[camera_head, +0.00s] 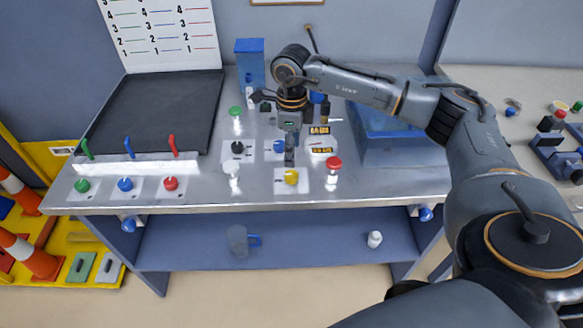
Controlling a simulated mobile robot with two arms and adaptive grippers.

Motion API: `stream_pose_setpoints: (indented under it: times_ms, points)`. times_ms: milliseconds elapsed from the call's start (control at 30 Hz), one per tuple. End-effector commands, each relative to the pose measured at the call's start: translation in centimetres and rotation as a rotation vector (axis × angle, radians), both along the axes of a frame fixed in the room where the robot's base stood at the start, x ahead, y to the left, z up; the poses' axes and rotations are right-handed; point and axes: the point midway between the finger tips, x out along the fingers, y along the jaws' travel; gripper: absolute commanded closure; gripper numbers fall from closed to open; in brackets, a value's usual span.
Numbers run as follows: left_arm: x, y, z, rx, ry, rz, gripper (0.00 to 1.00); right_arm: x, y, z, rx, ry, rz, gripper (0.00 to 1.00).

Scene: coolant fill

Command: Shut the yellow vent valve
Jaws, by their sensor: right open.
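The yellow vent valve (291,177) is a small round yellow knob on a white plate near the front edge of the metal bench. My right gripper (289,158) points down from above, just behind the yellow knob in the picture. It is open, with nothing seen between its fingers. Its fingers overlap the bench parts behind, and I cannot tell whether they touch the knob. My left gripper is not in view.
A red-capped fitting (333,163) stands close to the right of the yellow knob. A blue knob (278,146), a black knob (238,148) and a green-capped fitting (235,111) sit nearby. A blue box (395,150) stands under my right forearm.

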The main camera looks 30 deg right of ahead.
Motion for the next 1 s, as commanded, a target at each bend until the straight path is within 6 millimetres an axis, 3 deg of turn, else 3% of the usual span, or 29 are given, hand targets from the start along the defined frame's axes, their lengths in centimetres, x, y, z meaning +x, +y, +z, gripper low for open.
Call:
stream_pose_setpoints:
  times_ms: [200,400,833,1000]
  points:
    - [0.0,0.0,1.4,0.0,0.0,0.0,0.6,-0.1,0.1,-4.5,0.001,0.004,0.0,0.42]
    - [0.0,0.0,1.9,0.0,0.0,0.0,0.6,0.0,0.1,-7.3,0.003,0.002,0.0,0.42]
    - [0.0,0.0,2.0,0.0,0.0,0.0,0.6,0.0,0.1,-8.4,0.002,-0.001,0.001,0.42]
    - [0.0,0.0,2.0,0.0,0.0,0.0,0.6,0.0,0.1,-8.3,0.003,-0.001,0.001,0.77]
